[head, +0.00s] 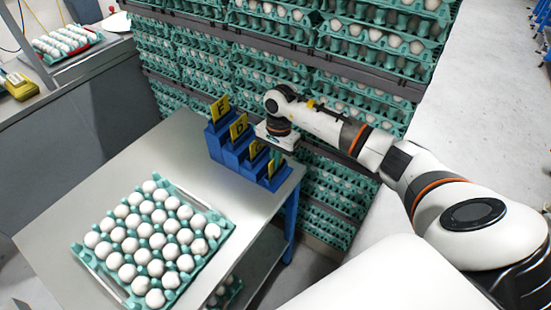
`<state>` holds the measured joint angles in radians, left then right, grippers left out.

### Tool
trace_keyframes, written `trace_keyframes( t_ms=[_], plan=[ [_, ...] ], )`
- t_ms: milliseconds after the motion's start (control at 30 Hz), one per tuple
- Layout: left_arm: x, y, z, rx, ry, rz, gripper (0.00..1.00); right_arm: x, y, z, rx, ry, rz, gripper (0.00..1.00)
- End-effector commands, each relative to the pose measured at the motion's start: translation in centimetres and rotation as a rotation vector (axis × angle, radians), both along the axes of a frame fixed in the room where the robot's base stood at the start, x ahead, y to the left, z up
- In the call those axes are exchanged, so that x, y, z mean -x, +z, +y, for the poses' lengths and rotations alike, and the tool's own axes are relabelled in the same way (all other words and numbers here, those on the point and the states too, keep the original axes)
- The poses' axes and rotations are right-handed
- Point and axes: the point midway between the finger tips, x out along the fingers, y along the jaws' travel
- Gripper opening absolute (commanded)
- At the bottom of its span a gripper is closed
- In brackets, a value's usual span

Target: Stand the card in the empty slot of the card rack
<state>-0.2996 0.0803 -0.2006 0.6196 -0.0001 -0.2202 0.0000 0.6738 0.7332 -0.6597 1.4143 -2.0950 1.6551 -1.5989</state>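The blue stepped card rack (218,142) stands at the far right corner of the table. Yellow cards with dark letters stand in it: an E card (220,108) on the highest step, a D card (238,127) below it, and a third card (256,150) partly behind my gripper. A further yellow card (272,169) shows at the lowest step, also partly covered. My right gripper (275,154) points down at the rack's lower steps. Its fingers are too small and covered to show whether they are open or hold a card. My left gripper is out of view.
A teal egg tray (224,229) full of white eggs lies on the near part of the grey table (165,150). Stacked egg trays (380,45) fill the shelves behind the rack. The table's middle is clear.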

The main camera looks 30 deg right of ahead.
Motion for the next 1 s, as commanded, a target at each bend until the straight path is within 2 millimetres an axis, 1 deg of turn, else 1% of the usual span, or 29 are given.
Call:
trace_keyframes(
  t_ms=[167,200,333,600,733,867,1000],
  plan=[
    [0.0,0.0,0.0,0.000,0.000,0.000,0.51,0.0,0.1,0.0,0.000,0.000,0.000,0.00],
    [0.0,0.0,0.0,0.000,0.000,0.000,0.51,0.0,0.1,0.0,0.001,0.000,0.000,0.07],
    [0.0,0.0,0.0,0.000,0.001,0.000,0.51,0.0,0.1,0.0,0.001,0.000,0.000,0.28],
    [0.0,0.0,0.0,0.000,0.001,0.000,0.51,0.0,0.1,0.0,0.001,0.000,0.000,0.29],
    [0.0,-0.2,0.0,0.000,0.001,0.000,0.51,-0.1,0.8,-0.2,0.001,0.000,-0.003,0.29],
    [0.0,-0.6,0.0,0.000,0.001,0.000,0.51,-0.3,2.9,-0.4,0.002,0.001,-0.005,0.29],
    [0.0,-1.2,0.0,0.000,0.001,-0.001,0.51,-0.4,5.9,-0.8,0.003,0.000,-0.007,0.29]
  ],
)
